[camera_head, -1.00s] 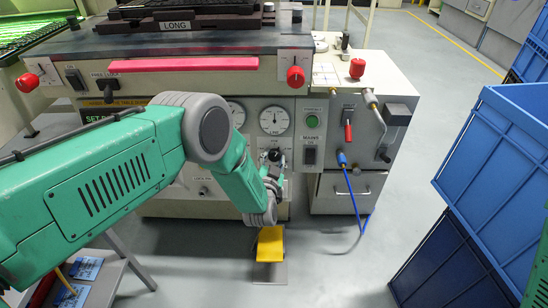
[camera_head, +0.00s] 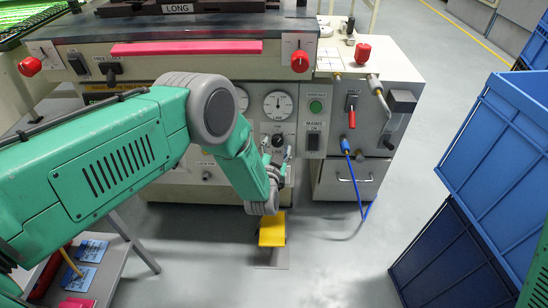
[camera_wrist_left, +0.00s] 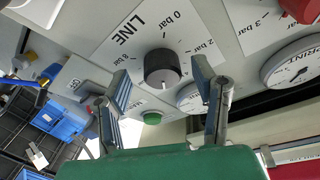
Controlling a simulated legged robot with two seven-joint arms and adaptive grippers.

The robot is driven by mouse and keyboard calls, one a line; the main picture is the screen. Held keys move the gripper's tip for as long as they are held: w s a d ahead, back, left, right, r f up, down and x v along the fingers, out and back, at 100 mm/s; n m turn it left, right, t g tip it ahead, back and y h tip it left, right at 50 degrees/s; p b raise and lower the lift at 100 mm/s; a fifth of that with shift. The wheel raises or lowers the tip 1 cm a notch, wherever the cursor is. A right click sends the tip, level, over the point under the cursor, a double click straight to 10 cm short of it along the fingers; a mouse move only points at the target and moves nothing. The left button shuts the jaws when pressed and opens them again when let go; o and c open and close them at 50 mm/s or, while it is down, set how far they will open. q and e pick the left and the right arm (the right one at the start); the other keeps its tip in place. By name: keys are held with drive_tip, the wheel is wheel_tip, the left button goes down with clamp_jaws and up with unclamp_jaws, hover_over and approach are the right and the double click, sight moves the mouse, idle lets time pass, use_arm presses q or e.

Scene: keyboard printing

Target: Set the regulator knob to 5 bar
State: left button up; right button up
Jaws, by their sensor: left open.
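The black regulator knob (camera_head: 278,140) sits on the machine's front panel, below a round gauge (camera_head: 278,105). In the left wrist view the knob (camera_wrist_left: 162,68) is on a white plate marked LINE, with 0 bar, 2 bar and 8 bar labels readable. A pale mark on the knob faces the bottom of that picture; the scale there is hard to read. My left gripper (camera_head: 277,151) is open in front of the panel. In the left wrist view its fingers (camera_wrist_left: 160,72) stand on either side of the knob, apparently apart from it. My right gripper is out of view.
A green button (camera_head: 316,106) and the MAINS switch (camera_head: 313,141) are right of the knob. A red-handled valve and blue hose (camera_head: 365,205) are farther right. A yellow pedal (camera_head: 272,229) is below. Blue crates (camera_head: 500,150) stand at right.

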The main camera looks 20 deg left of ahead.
use_arm(q)
drive_tip(key=s+d, duration=0.1)
drive_tip(key=s, duration=1)
drive_tip(key=shift+d, duration=0.25)
drive_tip(key=shift+r, duration=0.1)
